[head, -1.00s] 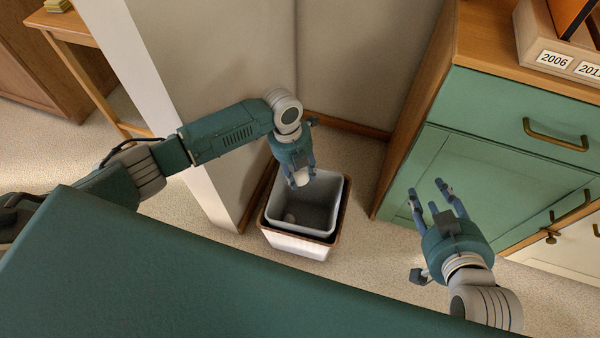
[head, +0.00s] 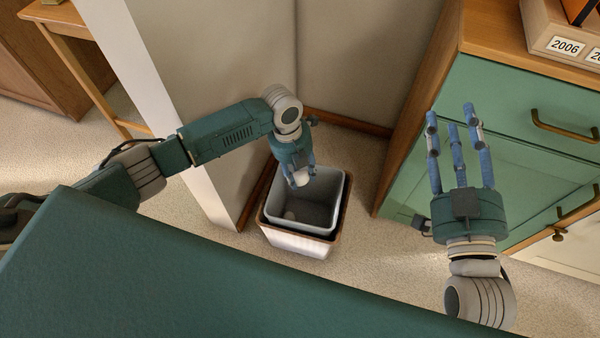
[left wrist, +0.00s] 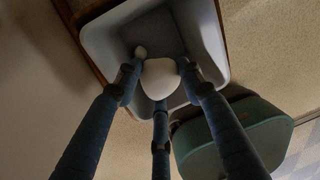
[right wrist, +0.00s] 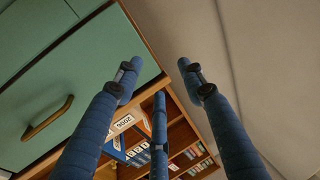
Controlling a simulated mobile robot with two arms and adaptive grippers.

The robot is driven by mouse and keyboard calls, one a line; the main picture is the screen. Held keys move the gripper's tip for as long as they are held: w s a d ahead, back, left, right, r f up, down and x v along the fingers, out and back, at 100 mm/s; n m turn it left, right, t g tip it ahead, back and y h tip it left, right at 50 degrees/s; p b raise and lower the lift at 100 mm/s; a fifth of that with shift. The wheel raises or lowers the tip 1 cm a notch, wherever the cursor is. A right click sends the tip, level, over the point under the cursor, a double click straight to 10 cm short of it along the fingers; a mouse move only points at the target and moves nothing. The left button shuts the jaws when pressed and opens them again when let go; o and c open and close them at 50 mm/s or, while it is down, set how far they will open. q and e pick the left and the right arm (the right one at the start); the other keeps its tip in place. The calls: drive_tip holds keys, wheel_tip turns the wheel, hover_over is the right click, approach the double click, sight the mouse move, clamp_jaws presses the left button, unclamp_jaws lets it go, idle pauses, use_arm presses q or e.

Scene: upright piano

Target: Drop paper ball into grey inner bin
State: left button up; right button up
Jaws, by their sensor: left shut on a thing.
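A white paper ball (head: 301,178) is between the fingers of my left gripper (head: 300,180), which is shut on it. The left wrist view shows the ball (left wrist: 160,78) from behind the fingers, above the grey inner bin (left wrist: 100,42). In the head view the grey inner bin (head: 338,205) sits inside a brown-rimmed outer bin (head: 300,243) on the floor, its opening below the gripper. My right gripper (head: 458,135) is open and empty, in front of the green cabinet.
The green cabinet (head: 500,100) with brass handles stands on the right, with a labelled box (head: 560,48) on top. A pale wall panel (head: 215,90) stands left of the bin. Carpeted floor (head: 385,260) lies clear to the bin's right.

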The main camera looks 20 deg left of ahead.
sight(294, 173)
use_arm(q)
drive_tip(key=shift+f+b, duration=0.5)
drive_tip(key=shift+f, duration=0.05)
use_arm(e)
wheel_tip(294, 173, up, 6)
drive_tip(key=s+t+y, duration=0.1)
drive_tip(key=t, duration=0.2)
drive_tip(key=shift+s+a, duration=0.2)
drive_tip(key=shift+s, duration=0.05)
use_arm(q)
drive_tip(key=o, duration=0.7)
drive_tip(key=shift+o, duration=0.2)
wheel_tip(294, 173, up, 12)
drive_tip(key=a, duration=0.1)
drive_tip(key=shift+s+a, duration=0.15)
drive_tip(key=shift+a, duration=0.25)
drive_tip(key=shift+d+f, duration=0.1)
